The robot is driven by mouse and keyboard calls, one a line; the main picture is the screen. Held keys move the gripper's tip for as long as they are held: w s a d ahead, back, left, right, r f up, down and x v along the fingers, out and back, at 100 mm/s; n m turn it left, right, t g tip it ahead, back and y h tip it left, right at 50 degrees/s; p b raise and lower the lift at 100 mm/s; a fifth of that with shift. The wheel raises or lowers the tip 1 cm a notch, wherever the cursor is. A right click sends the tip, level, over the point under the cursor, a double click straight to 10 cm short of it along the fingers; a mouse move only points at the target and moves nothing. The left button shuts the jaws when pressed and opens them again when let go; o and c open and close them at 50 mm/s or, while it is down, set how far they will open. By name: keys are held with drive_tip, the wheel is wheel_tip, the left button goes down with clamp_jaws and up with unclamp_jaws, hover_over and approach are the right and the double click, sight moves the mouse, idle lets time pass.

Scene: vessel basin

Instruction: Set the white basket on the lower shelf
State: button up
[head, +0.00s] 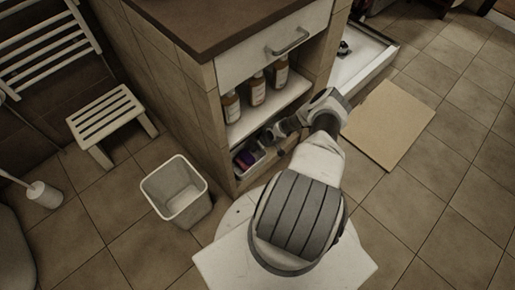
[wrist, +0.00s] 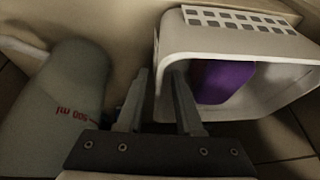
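The white basket (head: 243,166) is at the front of the cabinet's low opening in the head view, with a purple thing inside. In the wrist view the basket (wrist: 172,34) fills the right side, with a row of square holes along one edge and the purple thing (wrist: 224,82) in it. My gripper (wrist: 160,72) has one finger inside the basket and one outside, close together and shut on its wall. The lower shelf (head: 262,162) is partly hidden by my arm and the basket. I cannot tell whether the basket's underside touches it.
A grey bottle marked 500 ml (wrist: 65,95) is left of my fingers. Several bottles (head: 257,90) stand on the upper shelf (head: 262,117). A white bin (head: 175,190) and a slatted stool (head: 105,115) are left of the cabinet. A beige mat (head: 390,123) lies right.

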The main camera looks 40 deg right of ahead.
drive_tip(key=p+v, duration=0.6)
drive_tip(key=v, duration=0.6)
drive_tip(key=shift+r+p, duration=0.25)
drive_tip(key=shift+p, duration=0.15)
